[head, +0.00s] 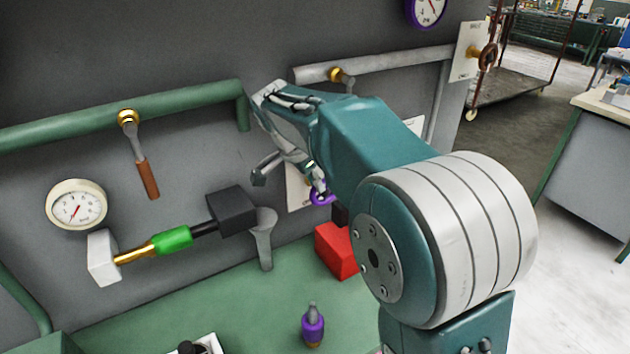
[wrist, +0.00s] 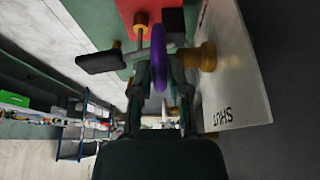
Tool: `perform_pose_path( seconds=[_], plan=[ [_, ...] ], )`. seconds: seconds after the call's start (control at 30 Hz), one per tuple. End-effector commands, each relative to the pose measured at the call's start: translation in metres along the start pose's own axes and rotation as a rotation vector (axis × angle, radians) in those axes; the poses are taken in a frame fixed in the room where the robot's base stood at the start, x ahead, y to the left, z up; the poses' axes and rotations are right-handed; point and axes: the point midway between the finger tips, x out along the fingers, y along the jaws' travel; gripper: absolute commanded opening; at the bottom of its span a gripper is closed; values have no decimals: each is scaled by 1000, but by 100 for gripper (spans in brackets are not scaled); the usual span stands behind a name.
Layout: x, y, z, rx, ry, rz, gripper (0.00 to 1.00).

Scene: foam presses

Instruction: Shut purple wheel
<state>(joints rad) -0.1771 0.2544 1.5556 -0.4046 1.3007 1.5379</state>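The purple wheel (head: 322,196) sits low on the wall in front of a white plate, partly hidden by my gripper. In the wrist view the wheel (wrist: 159,55) shows nearly edge-on, near a brass stem (wrist: 203,57) at the white plate (wrist: 232,75), which reads "SHUT". My gripper (head: 291,178) is at the wheel. In the wrist view its two fingers (wrist: 160,82) lie on either side of the wheel's rim, with some gap visible. I cannot tell whether either finger touches it.
A red block (head: 336,250) lies just below the wheel. A lever with a brown grip (head: 148,178), a gauge (head: 77,205) and a green-and-black fitting (head: 172,240) are to the left. A purple-bodied object (head: 313,326) stands on the green bench (head: 250,315). A green pipe (head: 180,104) runs above.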

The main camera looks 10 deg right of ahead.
Motion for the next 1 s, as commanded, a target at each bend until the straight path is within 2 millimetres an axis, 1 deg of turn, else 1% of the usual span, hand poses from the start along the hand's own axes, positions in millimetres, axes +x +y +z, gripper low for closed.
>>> perform_pose_path(
  seconds=[0.23,0.33,0.7,0.83,1.0],
  plan=[
    [0,-1,0,0,-3,-4,0],
    [1,-1,-2,3,-32,-3,0],
    [2,-2,-14,4,-306,-2,0],
    [2,-1,-16,1,-361,-3,0],
    [2,-2,-16,0,-378,-5,0]
  ],
)
